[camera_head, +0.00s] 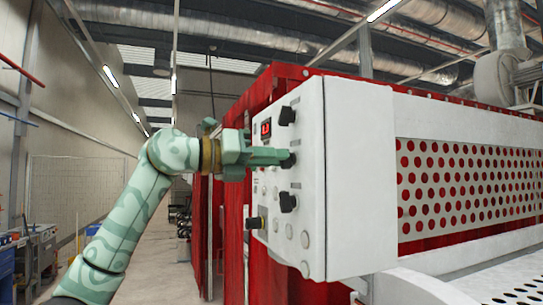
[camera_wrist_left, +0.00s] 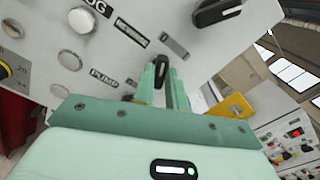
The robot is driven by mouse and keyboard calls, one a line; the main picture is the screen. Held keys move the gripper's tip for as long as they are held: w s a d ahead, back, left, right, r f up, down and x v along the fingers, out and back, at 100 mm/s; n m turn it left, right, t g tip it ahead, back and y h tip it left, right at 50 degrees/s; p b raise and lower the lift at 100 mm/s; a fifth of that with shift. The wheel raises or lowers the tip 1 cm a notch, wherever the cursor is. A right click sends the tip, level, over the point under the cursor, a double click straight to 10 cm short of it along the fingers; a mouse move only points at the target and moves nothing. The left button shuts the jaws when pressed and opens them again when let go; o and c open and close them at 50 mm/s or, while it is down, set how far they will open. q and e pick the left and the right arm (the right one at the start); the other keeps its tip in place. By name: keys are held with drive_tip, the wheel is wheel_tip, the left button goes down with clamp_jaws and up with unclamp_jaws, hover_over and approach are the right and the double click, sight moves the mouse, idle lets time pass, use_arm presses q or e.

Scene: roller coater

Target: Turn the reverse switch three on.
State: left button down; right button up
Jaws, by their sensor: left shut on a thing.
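A white control panel (camera_head: 299,240) carries three black switch knobs in a column near its right edge. The upper knob (camera_head: 287,116) and the lower knob (camera_head: 288,202) are free. My left gripper (camera_head: 287,158) is shut on the middle knob (camera_head: 292,160), its fingers coming from the left. In the left wrist view the fingers (camera_wrist_left: 164,82) stand on both sides of this black knob (camera_wrist_left: 162,68). Another black knob (camera_wrist_left: 217,12) shows at the top right there. I cannot read which knob is labelled reverse switch three. My right gripper is not in view.
Red machine walls (camera_head: 235,205) stand behind. The aisle (camera_head: 165,255) at left is open.

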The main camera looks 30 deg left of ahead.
use_arm(q)
drive_tip(key=m+p, duration=0.5)
drive_tip(key=m, duration=0.5)
drive_tip(key=shift+r+m, duration=0.1)
drive_tip(key=shift+m, duration=0.6)
drive_tip(key=c, duration=1.4)
unclamp_jaws()
drive_tip(key=shift+c, duration=0.2)
drive_tip(key=shift+s, duration=0.1)
